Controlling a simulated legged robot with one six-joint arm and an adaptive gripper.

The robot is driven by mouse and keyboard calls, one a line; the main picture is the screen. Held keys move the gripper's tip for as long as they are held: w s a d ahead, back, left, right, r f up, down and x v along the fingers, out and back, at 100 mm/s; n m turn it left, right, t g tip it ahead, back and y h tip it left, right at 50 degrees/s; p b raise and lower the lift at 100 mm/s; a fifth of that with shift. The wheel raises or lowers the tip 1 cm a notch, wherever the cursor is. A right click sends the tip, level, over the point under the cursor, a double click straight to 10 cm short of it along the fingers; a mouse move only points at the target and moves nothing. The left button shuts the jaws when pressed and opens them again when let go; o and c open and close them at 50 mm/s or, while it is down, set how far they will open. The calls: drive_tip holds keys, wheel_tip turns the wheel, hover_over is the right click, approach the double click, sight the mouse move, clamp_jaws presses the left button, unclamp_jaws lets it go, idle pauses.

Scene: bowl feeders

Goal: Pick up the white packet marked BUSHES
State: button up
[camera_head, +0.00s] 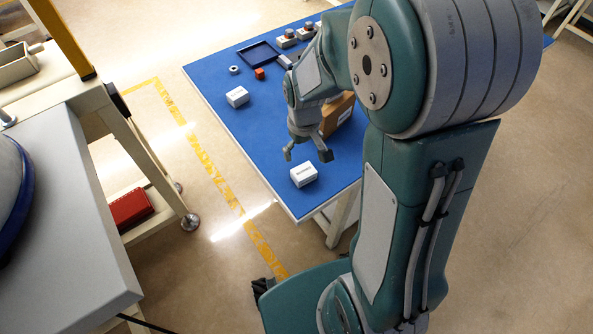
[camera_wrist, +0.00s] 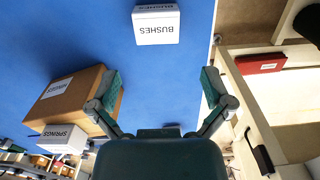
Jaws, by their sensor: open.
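The white packet marked BUSHES (camera_wrist: 156,30) lies on the blue table near the top of the wrist view, its lettering facing me. In the head view, a white packet (camera_head: 303,175) near the table's near corner fits its place, though its print is too small to read. My gripper (camera_head: 307,155) is open and empty above the table, just above and behind this packet in the picture. In the wrist view the fingers of my gripper (camera_wrist: 162,85) are spread wide, with bare blue surface between them. The packet is beyond the fingertips, apart from them.
A brown box (camera_wrist: 68,98) stands close to the left finger in the wrist view. A white SPRINGS packet (camera_wrist: 62,138) is near it. Another white packet (camera_head: 237,97), an orange block (camera_head: 259,73) and a dark tray (camera_head: 258,55) lie farther back. The table edge is near the packet.

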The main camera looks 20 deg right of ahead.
sight(303, 171)
drive_tip(key=f, duration=0.1)
drive_tip(key=d+f, duration=0.1)
drive_tip(key=f, duration=0.2)
drive_tip(key=shift+s+d+f, duration=0.1)
drive_tip(key=shift+d+f, duration=0.2)
drive_tip(key=shift+f, duration=0.1)
drive_tip(key=f, duration=0.1)
drive_tip(key=a+f, duration=0.1)
drive_tip(key=f, duration=0.3)
drive_tip(key=shift+a, duration=0.25)
drive_tip(key=shift+d+f, duration=0.1)
drive_tip(key=shift+f, duration=0.05)
drive_tip(key=shift+d, duration=0.25)
drive_tip(key=c, duration=1)
drive_tip(key=shift+a, duration=0.2)
drive_tip(key=shift+c, duration=0.2)
